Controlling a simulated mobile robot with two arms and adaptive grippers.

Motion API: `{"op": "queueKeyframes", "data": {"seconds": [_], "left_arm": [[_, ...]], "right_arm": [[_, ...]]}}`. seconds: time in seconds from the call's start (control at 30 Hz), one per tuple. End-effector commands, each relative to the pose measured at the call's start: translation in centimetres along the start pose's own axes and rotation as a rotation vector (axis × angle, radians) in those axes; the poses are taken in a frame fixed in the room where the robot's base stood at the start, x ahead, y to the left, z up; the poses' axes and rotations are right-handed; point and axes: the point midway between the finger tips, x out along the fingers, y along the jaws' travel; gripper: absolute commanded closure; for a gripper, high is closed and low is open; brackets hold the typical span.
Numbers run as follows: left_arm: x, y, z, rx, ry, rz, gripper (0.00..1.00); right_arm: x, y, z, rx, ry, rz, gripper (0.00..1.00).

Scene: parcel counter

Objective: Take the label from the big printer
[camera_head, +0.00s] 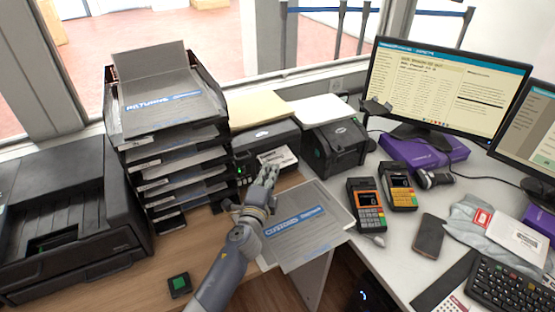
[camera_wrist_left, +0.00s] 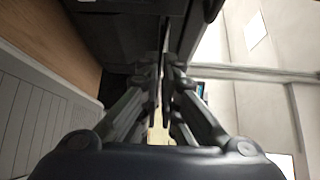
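The bigger label printer (camera_head: 266,133) is a black box at the back, with a yellow-topped lid. A white printed label (camera_head: 277,157) sticks out of its front, beside a small green light. My left gripper (camera_head: 267,176) reaches up to the label's lower edge. In the left wrist view, the left gripper's fingers (camera_wrist_left: 164,88) are close together, with a thin edge-on strip between them that looks like the label. The printer's dark body (camera_wrist_left: 115,35) fills the top of that view. My right gripper is not in view.
A tall stack of black trays (camera_head: 175,150) stands left of the printer, close to my arm. A smaller label printer (camera_head: 334,147) stands to the right. A grey customs folder (camera_head: 308,224) lies in front. Card terminals (camera_head: 366,205) and a phone (camera_head: 428,235) lie farther right.

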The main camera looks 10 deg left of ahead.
Motion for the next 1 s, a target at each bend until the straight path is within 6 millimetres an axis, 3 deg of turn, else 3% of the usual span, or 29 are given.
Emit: {"op": "queueKeyframes", "data": {"seconds": [0.5, 0.77, 1.0], "left_arm": [[-0.5, -3.7, -0.8, 0.003, 0.005, -0.017, 1.0], [-0.9, -4.3, -1.1, 0.005, 0.009, -0.018, 1.0], [-2.2, -5.9, -0.9, 0.004, 0.008, -0.017, 1.0]], "right_arm": [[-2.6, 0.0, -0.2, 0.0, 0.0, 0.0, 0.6], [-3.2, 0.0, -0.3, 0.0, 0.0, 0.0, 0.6], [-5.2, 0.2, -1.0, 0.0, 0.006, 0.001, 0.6]]}}
